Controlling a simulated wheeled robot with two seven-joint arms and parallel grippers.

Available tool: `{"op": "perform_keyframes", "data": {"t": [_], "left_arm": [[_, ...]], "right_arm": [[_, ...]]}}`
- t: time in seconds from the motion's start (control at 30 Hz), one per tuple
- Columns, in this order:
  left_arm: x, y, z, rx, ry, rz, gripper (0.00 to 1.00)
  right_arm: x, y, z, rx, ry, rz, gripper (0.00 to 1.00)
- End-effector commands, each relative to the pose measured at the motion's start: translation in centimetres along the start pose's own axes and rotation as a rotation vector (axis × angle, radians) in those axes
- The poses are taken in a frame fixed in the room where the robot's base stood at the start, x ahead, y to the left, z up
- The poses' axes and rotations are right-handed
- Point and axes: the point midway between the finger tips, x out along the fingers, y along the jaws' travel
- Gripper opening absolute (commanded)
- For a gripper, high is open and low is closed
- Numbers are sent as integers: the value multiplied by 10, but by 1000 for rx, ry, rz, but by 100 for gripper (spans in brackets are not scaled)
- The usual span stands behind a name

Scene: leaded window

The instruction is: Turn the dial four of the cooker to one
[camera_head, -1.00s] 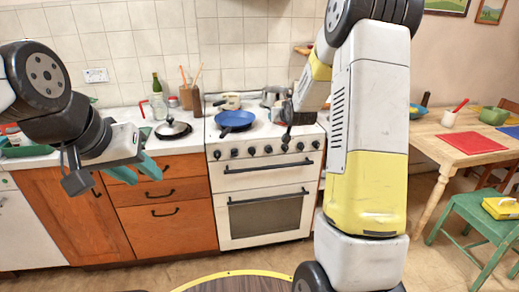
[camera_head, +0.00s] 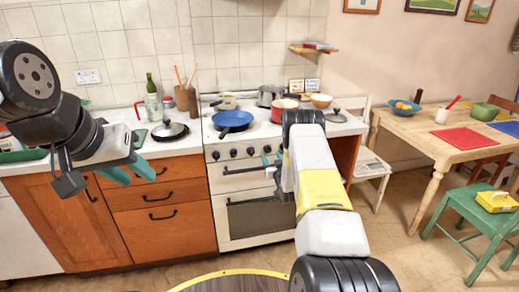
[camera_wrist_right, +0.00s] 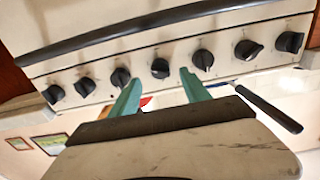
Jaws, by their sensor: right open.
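The white cooker (camera_head: 225,180) has a row of black dials along its front. The dial in the middle of the row, dial four (camera_wrist_right: 160,68), shows in the right wrist view just beyond and between the fingertips of my right gripper (camera_wrist_right: 159,76). I cannot tell if they touch it. The dial's marks are too small to read. In the head view my right gripper (camera_head: 268,163) is at the cooker's front, its arm hiding the right-hand dials. It is open. My left gripper (camera_head: 141,178) is open and empty before the wooden drawers, left of the cooker.
The oven door handle (camera_wrist_right: 150,22) crosses the top of the wrist view, near the dials. A blue pan (camera_head: 232,119) and a red pot (camera_head: 286,106) stand on the hob.

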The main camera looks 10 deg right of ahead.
Motion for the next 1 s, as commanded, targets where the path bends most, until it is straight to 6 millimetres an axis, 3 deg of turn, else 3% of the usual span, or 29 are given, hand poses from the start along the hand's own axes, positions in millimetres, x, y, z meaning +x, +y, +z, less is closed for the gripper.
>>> {"op": "perform_keyframes", "data": {"t": [0.1,0.3,0.67,0.93,1.0], "left_arm": [[0,0,0,0,0,0,36],[0,0,0,0,0,0,36],[0,0,0,0,0,0,36],[0,0,0,0,0,0,36],[0,0,0,0,0,0,36]], "right_arm": [[21,-1,0,-1,2,-1,55],[44,0,0,0,-1,0,55],[50,0,0,0,-1,1,55],[50,0,0,0,-1,1,4],[50,0,0,0,-1,1,0]]}}
